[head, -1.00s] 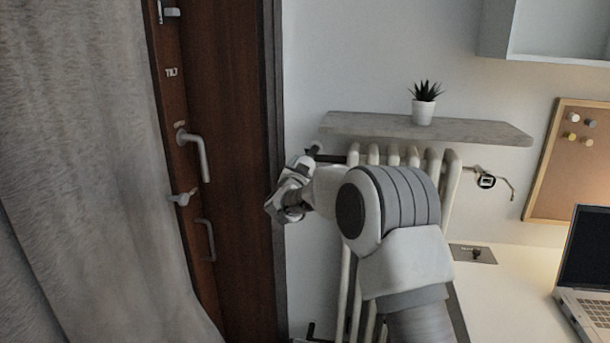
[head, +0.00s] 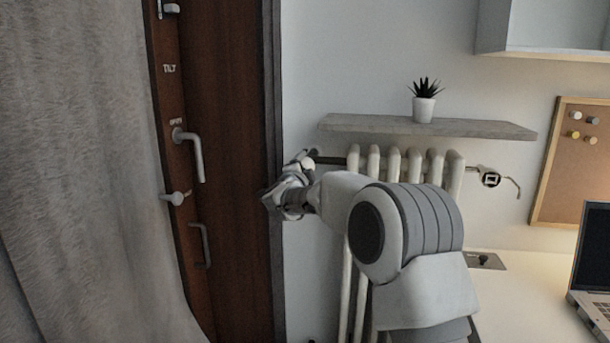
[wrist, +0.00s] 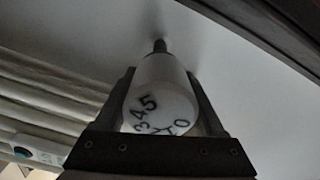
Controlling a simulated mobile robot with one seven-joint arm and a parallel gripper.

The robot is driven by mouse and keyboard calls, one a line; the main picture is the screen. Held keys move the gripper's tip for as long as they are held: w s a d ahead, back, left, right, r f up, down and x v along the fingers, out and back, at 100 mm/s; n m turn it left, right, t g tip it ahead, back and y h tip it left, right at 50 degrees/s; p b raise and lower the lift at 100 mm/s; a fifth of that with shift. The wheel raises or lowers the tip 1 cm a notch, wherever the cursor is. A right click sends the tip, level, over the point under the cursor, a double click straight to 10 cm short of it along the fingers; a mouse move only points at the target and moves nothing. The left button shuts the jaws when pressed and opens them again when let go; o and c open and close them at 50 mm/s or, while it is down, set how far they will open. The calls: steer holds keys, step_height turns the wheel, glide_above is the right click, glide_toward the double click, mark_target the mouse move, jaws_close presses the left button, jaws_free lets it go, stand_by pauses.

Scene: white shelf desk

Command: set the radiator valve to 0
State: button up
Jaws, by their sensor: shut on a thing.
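The radiator valve (wrist: 162,98) is a white, rounded knob in the middle of the wrist view, on a dark stem against the wall. Its end face shows 5, 4, 3 and 0, with other marks partly hidden by my gripper's dark base. My gripper (wrist: 161,82) is shut on the knob, one dark finger on each side. In the head view my gripper (head: 303,164) is at the left end of the radiator (head: 405,163), beside the door frame. The knob is mostly hidden there, and I see no pointer mark.
A shelf (head: 430,126) with a potted plant (head: 424,107) hangs just above the radiator. A brown door (head: 228,150) with handles and a grey curtain (head: 80,170) stand on the left. A desk (head: 525,290) with a laptop (head: 598,262) is on the right.

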steer(key=shift+m+b, duration=0.3)
steer(key=shift+m, duration=0.2)
steer(key=o, duration=1.3)
steer(key=shift+o, duration=0.2)
steer(key=s+a+p, duration=0.1)
steer(key=s+a, duration=0.2)
steer(key=s, duration=1.4)
steer(key=shift+a+p, duration=0.15)
steer(key=shift+p, duration=0.25)
steer(key=shift+s, duration=0.1)
